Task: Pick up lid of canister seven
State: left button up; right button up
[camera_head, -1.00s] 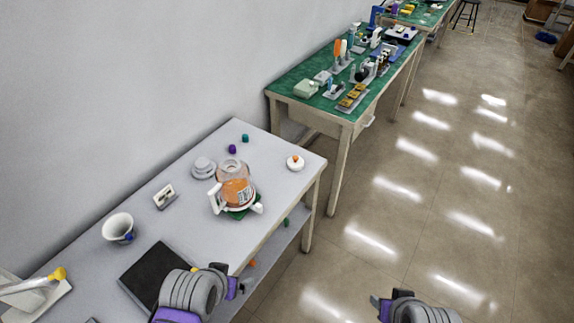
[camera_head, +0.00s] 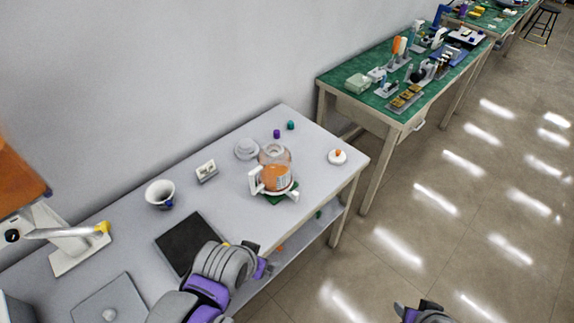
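A clear jar with orange contents and a white label (camera_head: 274,173) stands upright on a green pad (camera_head: 282,197) on the grey table, with white bracket parts at its sides. A grey stepped disc (camera_head: 246,149) lies behind it to the left. A small white disc with an orange knob (camera_head: 338,157) lies near the table's right end. I cannot read any number, so I cannot tell which disc is the lid of canister seven. My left gripper (camera_head: 262,268) is at the table's front edge, apart from these things. My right gripper (camera_head: 402,311) is over the floor at the bottom edge, partly cut off.
The grey table (camera_head: 225,200) also bears a white cup (camera_head: 160,194), a black square plate (camera_head: 187,243), a small white block (camera_head: 206,171), purple (camera_head: 277,133) and teal (camera_head: 291,125) caps, and a white stand (camera_head: 68,238). A green-topped bench (camera_head: 365,89) is beyond. The floor at right is clear.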

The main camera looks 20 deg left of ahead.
aim_at(337, 157)
jog(key=i+l+u, duration=0.2)
jog(key=i+l, duration=0.25)
jog(key=i+l+u, duration=0.2)
jog(key=i+l, duration=0.2)
jog(key=l, duration=0.15)
